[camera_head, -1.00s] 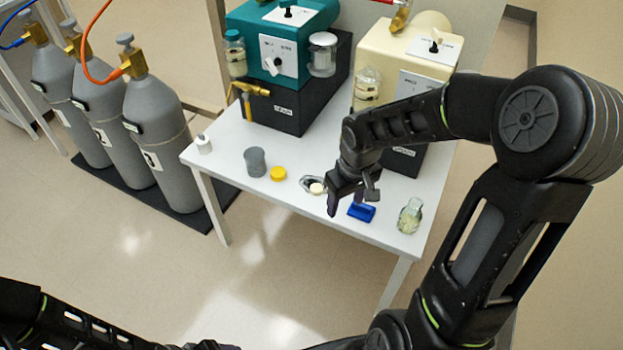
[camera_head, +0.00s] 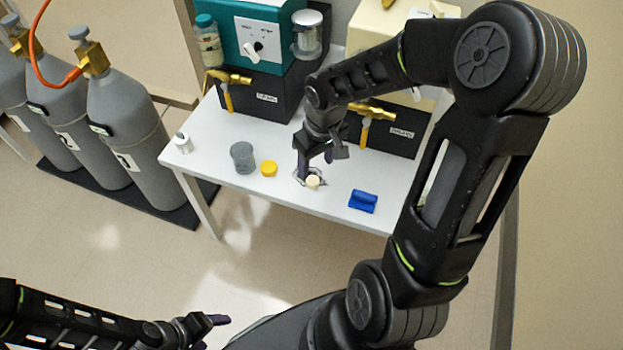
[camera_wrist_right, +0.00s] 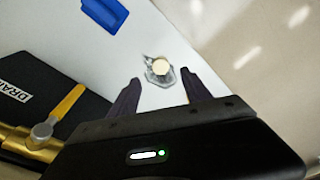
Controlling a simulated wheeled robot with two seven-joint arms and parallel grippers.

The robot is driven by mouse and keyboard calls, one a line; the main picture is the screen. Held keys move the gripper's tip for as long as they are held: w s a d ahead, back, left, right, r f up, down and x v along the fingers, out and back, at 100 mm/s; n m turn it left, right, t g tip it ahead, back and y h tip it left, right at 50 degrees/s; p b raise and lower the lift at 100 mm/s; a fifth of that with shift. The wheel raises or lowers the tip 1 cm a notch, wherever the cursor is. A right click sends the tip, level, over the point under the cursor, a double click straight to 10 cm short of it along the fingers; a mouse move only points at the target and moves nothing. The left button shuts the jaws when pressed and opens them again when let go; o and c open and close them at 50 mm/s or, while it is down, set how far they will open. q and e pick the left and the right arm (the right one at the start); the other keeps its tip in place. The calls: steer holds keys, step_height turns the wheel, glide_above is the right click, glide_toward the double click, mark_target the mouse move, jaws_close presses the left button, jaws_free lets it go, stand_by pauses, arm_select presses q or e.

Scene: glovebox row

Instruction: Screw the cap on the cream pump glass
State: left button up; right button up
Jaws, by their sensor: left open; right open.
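A small pale cream cap (camera_head: 312,182) sits in a grey, lobed holder-like piece on the white table. The right wrist view shows this cap (camera_wrist_right: 160,67) just beyond and between my fingertips. My right gripper (camera_head: 317,165) is open and empty, pointing down over the cap, apparently not touching it. In the right wrist view the jaws (camera_wrist_right: 161,80) are spread on either side of it. The cream pump (camera_head: 372,22) stands behind my right arm; its glass is hidden there now. My left gripper (camera_head: 213,331) is open and empty, low in front of the table.
A teal pump (camera_head: 262,25) stands behind. Brass valves (camera_head: 371,111) jut forward. Gas cylinders (camera_head: 125,130) stand left.

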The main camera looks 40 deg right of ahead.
mark_target(313, 180)
steer(key=shift+w+f, duration=0.15)
steer(key=shift+f, duration=0.85)
steer(key=f, duration=0.1)
steer(key=f+b, duration=0.1)
steer(key=f, duration=0.1)
steer(key=w+f, duration=0.1)
steer(key=f, duration=0.1)
steer(key=shift+f+b, duration=0.1)
steer(key=shift+b, duration=0.3)
steer(key=shift+c, duration=0.6)
jaws_close()
